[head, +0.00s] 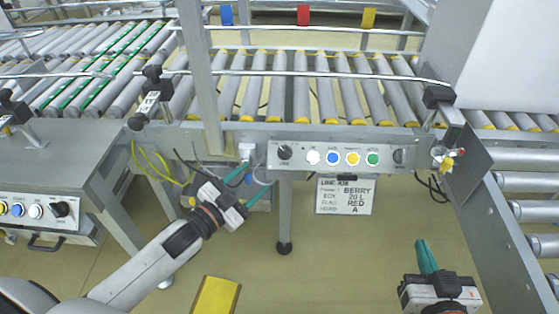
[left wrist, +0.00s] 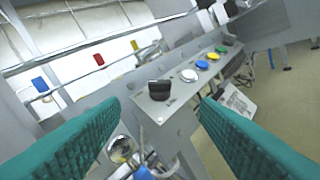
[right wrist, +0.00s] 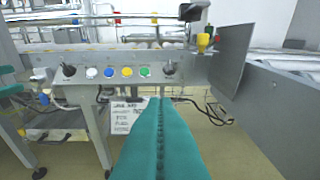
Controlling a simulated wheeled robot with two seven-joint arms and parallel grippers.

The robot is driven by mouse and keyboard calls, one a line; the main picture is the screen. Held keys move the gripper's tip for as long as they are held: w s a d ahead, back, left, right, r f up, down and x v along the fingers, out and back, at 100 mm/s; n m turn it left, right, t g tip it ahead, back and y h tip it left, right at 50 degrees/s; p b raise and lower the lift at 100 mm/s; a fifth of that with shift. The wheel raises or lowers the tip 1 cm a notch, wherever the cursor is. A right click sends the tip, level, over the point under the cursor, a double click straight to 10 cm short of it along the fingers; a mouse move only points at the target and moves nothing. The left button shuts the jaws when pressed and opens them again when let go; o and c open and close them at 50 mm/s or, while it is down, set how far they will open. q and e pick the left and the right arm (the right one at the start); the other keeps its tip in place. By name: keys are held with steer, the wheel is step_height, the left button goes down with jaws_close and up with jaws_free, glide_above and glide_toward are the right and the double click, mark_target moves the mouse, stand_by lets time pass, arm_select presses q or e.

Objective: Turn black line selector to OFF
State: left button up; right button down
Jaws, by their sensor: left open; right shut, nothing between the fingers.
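The black line selector (head: 285,152) is a round knob at the left end of the grey control panel (head: 330,148), left of the white, blue, yellow and green buttons. Its setting is too small to read. In the left wrist view, the black selector (left wrist: 160,88) stands ahead of and between my teal fingertips, with no contact visible. My left gripper (head: 253,197) is open and empty, below and left of the selector. My right gripper (head: 426,256) is shut and empty, low at the right; its closed fingers also show in the right wrist view (right wrist: 161,102).
Another black knob (head: 400,156) sits at the panel's right end. A label card (head: 344,196) hangs below the panel. A second panel (head: 32,210) with buttons and a knob is at the left. Roller conveyors run behind; a slanted grey plate (head: 467,172) stands at the right.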

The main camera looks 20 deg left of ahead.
mark_target(283, 154)
arm_select(q)
steer(key=b+x, duration=0.1)
steer(key=x, duration=0.8)
steer(key=shift+b, duration=0.4)
steer(key=shift+x, duration=0.85)
arm_select(e)
step_height(283, 154, up, 8)
steer(key=a+t+y, duration=0.1)
steer(key=t, duration=0.4)
steer(key=shift+a+t+y, duration=0.15)
steer(key=shift+t+y, duration=0.15)
steer(key=shift+t, duration=0.1)
